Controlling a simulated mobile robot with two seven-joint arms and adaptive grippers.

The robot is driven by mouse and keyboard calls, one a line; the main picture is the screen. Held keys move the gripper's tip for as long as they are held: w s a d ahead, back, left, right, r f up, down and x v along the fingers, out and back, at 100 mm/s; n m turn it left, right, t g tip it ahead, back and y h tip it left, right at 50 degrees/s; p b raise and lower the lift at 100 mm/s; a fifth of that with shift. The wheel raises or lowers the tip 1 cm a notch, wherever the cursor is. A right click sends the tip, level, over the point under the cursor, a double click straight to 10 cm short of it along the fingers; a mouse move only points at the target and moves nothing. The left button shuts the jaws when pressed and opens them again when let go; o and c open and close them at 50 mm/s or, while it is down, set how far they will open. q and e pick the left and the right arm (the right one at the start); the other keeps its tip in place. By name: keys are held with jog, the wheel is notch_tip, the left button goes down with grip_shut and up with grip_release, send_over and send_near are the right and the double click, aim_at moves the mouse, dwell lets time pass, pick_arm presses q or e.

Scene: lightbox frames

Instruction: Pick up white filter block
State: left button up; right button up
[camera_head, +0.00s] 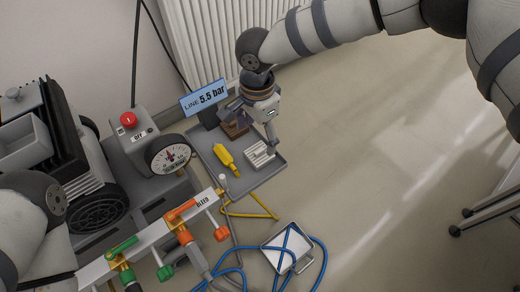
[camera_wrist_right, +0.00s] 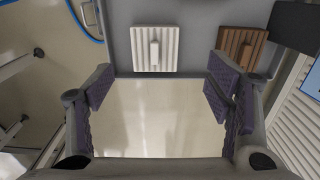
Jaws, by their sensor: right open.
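The white filter block (camera_head: 258,154), ribbed with a small raised bar in its middle, lies on the grey tray (camera_head: 262,178). In the right wrist view the block (camera_wrist_right: 140,48) sits at the top centre, beyond the fingertips. My right gripper (camera_head: 252,125) is over the tray, close to the block in the head view. In the wrist view its fingers (camera_wrist_right: 160,90) are wide apart with nothing between them, and the block is not between the pads. Part of my left arm shows at the lower left; its gripper is not in view.
A brown ribbed block (camera_wrist_right: 241,46) lies beside the white one. A yellow tool (camera_head: 227,162) is on the tray. A gauge (camera_head: 169,155) and valve manifold (camera_head: 150,242) are left. Open floor lies right.

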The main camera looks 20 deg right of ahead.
aim_at(258, 152)
jog(key=f, duration=0.7)
jog(key=shift+s+b, duration=0.4)
jog(key=shift+r, duration=0.1)
jog(key=c, duration=1)
